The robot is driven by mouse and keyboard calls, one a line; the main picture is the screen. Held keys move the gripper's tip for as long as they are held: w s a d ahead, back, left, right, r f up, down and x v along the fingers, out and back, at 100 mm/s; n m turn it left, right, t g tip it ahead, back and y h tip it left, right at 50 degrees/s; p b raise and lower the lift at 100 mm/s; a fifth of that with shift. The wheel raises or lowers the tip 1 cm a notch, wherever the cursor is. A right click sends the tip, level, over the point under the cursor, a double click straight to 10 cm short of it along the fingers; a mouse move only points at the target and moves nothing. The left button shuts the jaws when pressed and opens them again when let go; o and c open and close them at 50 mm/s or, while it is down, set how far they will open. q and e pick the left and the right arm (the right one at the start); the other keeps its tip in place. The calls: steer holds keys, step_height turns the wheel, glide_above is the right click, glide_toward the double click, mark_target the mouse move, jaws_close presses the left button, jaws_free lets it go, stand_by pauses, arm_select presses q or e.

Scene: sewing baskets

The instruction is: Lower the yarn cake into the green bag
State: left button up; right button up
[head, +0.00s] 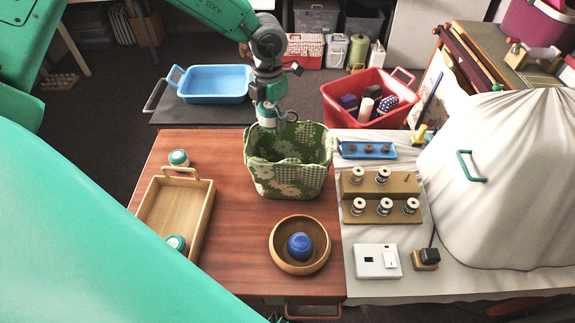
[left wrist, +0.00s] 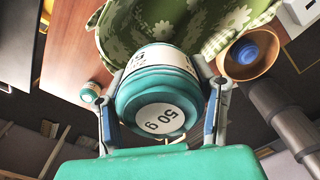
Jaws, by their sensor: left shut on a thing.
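My left gripper (head: 270,112) is shut on a teal yarn cake (left wrist: 150,100) with a white "50 g" label, its fingers on either side of it. The cake also shows in the head view (head: 267,118), just above the back left of the green bag's opening. The green bag (head: 290,181), with a pale flower pattern, stands open and upright on the wooden table. Its rim and lining show behind the cake in the left wrist view (left wrist: 222,38). The bag's floor is hidden. My right gripper is not in view.
Left of the bag are a wooden tray (head: 207,215) and teal yarn cakes (head: 178,157). A wooden bowl (head: 319,262) with a blue yarn cake (head: 300,246) stands in front. Right are spool stands (head: 383,182) and a covered machine (head: 505,190). A red basket (head: 352,117) stands behind.

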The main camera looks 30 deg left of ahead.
arm_select(q)
steer(key=shift+d+f+b, duration=0.35)
steer(key=shift+f+b, duration=0.05)
steer(key=shift+f, duration=0.45)
steer(key=shift+a+f+b, duration=0.15)
steer(key=shift+f+b, duration=0.2)
steer(key=shift+f, duration=0.3)
steer(key=shift+a+f+b, duration=0.15)
steer(key=shift+f+b, duration=0.15)
steer(key=shift+f, duration=0.35)
steer(key=shift+d+f+b, duration=0.15)
steer(key=shift+f+b, duration=4.55)
steer(key=shift+f, duration=3.6)
steer(key=shift+f+b, duration=1.5)
steer(key=shift+f, duration=0.9)
